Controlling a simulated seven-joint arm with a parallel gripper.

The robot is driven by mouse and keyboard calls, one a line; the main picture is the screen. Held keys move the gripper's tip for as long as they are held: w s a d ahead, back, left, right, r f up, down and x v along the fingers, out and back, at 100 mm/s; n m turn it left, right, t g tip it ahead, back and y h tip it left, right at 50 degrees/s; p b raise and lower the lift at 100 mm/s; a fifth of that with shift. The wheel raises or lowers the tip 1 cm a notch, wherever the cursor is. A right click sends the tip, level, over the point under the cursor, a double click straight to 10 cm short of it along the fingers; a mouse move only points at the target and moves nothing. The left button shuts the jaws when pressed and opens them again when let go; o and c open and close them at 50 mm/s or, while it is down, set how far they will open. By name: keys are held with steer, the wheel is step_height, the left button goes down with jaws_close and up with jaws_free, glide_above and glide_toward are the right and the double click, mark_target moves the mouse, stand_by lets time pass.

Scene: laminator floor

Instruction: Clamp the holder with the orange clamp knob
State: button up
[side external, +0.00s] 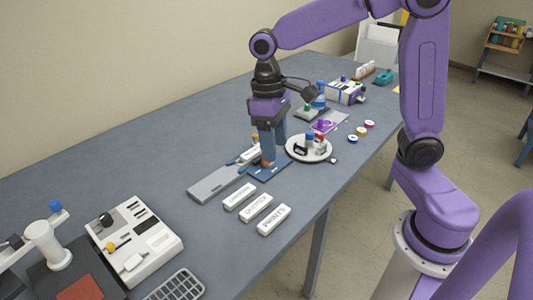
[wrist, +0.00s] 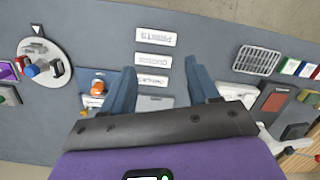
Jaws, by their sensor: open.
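The orange clamp knob (wrist: 97,87) sits on a small blue base (wrist: 93,74) in the wrist view, with a white part beside it. In the side view the orange knob (side external: 267,163) shows in part by my fingertips, above the blue base (side external: 272,174). A long grey plate (side external: 215,185) adjoins that base; I cannot tell which part is the holder. My gripper (side external: 273,152) is open and empty, pointing down. In the wrist view the knob lies just left of the left finger of my gripper (wrist: 162,85), outside the gap. The fingers hide part of the base.
Three white labelled blocks (side external: 256,208) lie in front of the grey plate. A round white tray (side external: 296,154) with small items stands right of the gripper. A white device (side external: 147,240) is at the front left. The table's back left is clear.

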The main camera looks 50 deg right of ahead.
steer(key=w+d+m, duration=0.3)
steer(key=w+m, duration=0.1)
steer(key=w, duration=0.6)
steer(key=w+d+f+m+g+y, duration=0.1)
steer(key=w+d+f+m+y, duration=0.1)
steer(key=w+d+m, duration=0.5)
steer(key=w+d+f+m+g+y, duration=0.1)
steer(key=w+d+f+m, duration=0.2)
steer(key=d, duration=0.8)
steer(key=shift+n, duration=0.6)
steer(key=x, duration=0.5)
steer(key=w+x, duration=0.1)
steer(key=x, duration=1)
steer(key=shift+w+a+f, duration=0.2)
steer(key=shift+w+f, duration=0.1)
steer(key=shift+f, duration=0.15)
steer(key=c, duration=1)
